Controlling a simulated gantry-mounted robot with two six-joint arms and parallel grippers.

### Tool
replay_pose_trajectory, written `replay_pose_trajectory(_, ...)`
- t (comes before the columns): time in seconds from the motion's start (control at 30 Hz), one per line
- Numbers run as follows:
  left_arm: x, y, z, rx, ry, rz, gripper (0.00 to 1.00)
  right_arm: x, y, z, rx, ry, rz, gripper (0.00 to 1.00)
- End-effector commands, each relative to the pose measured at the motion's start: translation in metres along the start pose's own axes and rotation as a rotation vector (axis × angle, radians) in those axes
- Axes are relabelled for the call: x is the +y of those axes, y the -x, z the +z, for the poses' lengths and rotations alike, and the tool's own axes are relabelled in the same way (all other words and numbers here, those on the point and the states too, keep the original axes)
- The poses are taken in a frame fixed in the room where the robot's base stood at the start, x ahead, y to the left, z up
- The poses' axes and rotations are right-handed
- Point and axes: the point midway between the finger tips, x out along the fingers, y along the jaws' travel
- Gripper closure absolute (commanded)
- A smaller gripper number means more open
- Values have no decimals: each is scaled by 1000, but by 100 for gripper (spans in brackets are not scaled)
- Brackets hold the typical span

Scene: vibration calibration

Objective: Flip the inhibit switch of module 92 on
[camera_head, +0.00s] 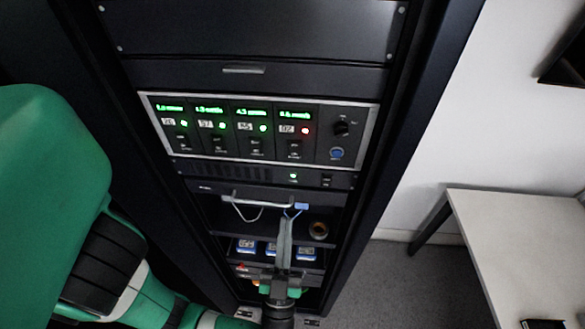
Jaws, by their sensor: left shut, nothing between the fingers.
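The rack panel (352,112) holds a row of modules, each with a green display, a small white number label, a light and a dark switch. The rightmost module's label (287,129) looks like 92 or 02, but is too small to read surely. Its light (305,131) is red; the other modules' lights are green. Its switch (294,146) is small and dark, and I cannot tell its position. My left gripper (287,217) is shut and empty, pointing up the picture, below the panel in front of the open shelf. It appears apart from the switches. My right gripper is not in view.
Right of the modules are a black knob (342,128) and a blue round connector (337,154). Below are a thin unit with a green light (293,176), a shelf with a cable and a tape-like roll (319,230), and blue-white boxes (306,254). A table (520,235) stands right.

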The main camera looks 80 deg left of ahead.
Motion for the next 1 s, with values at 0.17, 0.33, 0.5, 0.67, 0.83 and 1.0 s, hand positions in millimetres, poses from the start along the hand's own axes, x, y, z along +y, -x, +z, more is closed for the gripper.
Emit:
replay_pose_trajectory(0.17,0,-10,-2,1,0,-4,100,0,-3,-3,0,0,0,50)
replay_pose_trajectory(0.33,-1,-39,-3,1,-3,-8,100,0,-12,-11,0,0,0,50)
replay_pose_trajectory(0.5,-2,-77,-4,1,-2,-9,100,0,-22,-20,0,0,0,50)
replay_pose_trajectory(0.67,-2,-108,1,1,-3,-8,100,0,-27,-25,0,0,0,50)
replay_pose_trajectory(0.83,-1,-123,21,2,-1,-4,100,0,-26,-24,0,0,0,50)
replay_pose_trajectory(1.0,0,-129,28,1,1,-1,100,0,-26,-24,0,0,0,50)
